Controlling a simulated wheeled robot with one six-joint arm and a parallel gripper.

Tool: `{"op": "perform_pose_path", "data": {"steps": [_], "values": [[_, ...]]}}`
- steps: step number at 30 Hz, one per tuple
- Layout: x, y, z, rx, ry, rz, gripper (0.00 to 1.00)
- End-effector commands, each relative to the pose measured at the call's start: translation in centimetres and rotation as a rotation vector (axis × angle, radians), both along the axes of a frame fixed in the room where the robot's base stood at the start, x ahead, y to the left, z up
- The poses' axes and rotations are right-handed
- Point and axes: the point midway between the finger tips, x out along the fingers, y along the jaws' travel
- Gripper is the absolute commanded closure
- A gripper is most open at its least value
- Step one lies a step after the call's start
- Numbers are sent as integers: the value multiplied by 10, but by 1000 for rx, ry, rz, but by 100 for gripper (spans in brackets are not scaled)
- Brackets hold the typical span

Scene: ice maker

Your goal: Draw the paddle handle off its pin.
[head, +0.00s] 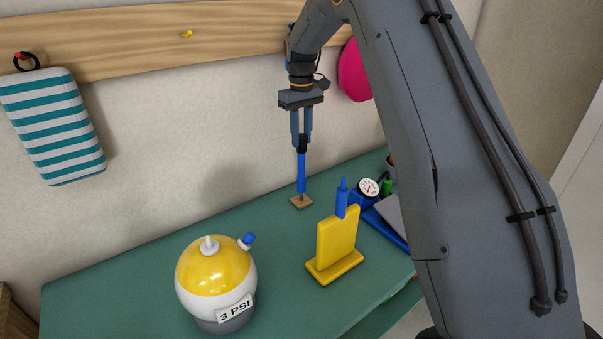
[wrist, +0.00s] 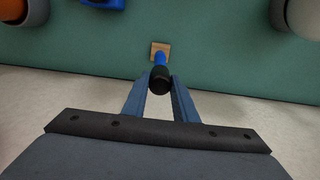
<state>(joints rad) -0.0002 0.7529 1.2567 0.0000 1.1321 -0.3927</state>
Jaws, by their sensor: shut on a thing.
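The paddle handle (head: 301,172) is a blue upright rod with a black top, standing over a small square wooden base (head: 301,202) on the green table. My gripper (head: 301,138) points down from above and is shut on the handle's black top. In the wrist view the black end (wrist: 159,78) sits between my two fingertips, with the blue shaft (wrist: 160,58) and the wooden base (wrist: 160,47) beyond it. The pin is not visible. I cannot tell whether the handle's lower end touches the base.
A yellow stand (head: 337,240) with a blue piece on top stands to the right. A round yellow and white tank (head: 214,285) marked 3 PSI is at front left. A gauge (head: 368,187) and blue parts lie behind the stand. The wall is close behind the handle.

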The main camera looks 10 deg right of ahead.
Motion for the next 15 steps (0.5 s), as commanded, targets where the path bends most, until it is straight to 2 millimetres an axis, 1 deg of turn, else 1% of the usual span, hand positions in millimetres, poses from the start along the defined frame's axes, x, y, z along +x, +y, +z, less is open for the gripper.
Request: {"op": "perform_pose_path", "data": {"steps": [7,15], "values": [[0,0,6,0,-1,0,100],[0,0,25,0,-2,0,100]]}}
